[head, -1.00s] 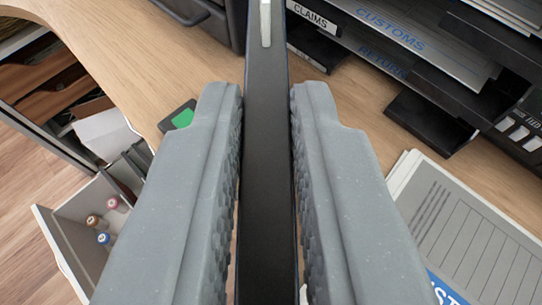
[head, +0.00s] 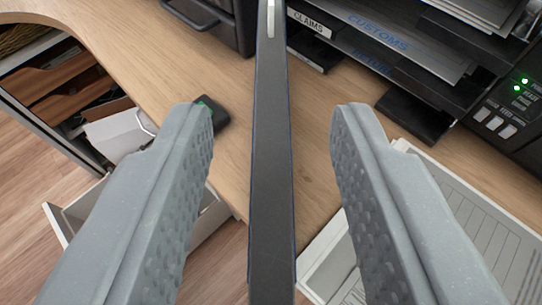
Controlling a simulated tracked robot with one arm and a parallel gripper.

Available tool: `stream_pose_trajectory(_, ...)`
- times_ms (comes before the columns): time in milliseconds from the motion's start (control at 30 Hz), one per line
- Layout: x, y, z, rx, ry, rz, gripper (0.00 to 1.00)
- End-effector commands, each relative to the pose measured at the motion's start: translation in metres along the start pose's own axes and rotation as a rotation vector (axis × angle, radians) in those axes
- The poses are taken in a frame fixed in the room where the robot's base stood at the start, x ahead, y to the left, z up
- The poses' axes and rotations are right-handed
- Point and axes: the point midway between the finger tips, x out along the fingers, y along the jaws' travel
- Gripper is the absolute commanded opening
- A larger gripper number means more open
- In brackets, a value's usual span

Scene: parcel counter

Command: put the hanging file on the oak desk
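The hanging file (head: 271,170) is a long, dark, narrow shape with a white tab at its far end, seen edge-on in the middle of the head view. It runs from the top to the bottom of the picture, over the oak desk (head: 150,62). My gripper (head: 272,112) is open, with one grey finger on each side of the file. A clear gap shows between the file and each finger. The file's lower edge is hidden, so how it meets the desktop cannot be seen.
A black tray rack (head: 400,60) with CLAIMS and CUSTOMS labels stands at the upper right, beside a black device (head: 515,115) with green lights. Papers (head: 470,215) lie at right. A small dark device (head: 218,120) is by the left finger. An open drawer (head: 75,210) is lower left.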

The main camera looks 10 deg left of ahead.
Motion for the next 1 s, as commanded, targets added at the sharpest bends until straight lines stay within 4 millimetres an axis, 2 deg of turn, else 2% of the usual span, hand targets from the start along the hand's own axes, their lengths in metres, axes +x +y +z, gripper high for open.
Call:
stream_pose_trajectory(33, -0.013, 0.001, -0.001, 0.0, -0.002, 0.004, 0.35)
stream_pose_trajectory(200, -0.045, 0.002, -0.002, -0.003, -0.001, 0.005, 0.35)
stream_pose_trajectory(433, -0.071, 0.001, -0.001, -0.003, -0.001, 0.002, 0.35)
stream_pose_trajectory(833, -0.074, 0.001, -0.004, -0.012, -0.002, 0.005, 0.35)
stream_pose_trajectory(933, -0.065, 0.008, -0.024, -0.067, -0.004, 0.038, 0.35)
stream_pose_trajectory(1000, -0.055, 0.016, -0.052, -0.134, -0.007, 0.087, 0.35)
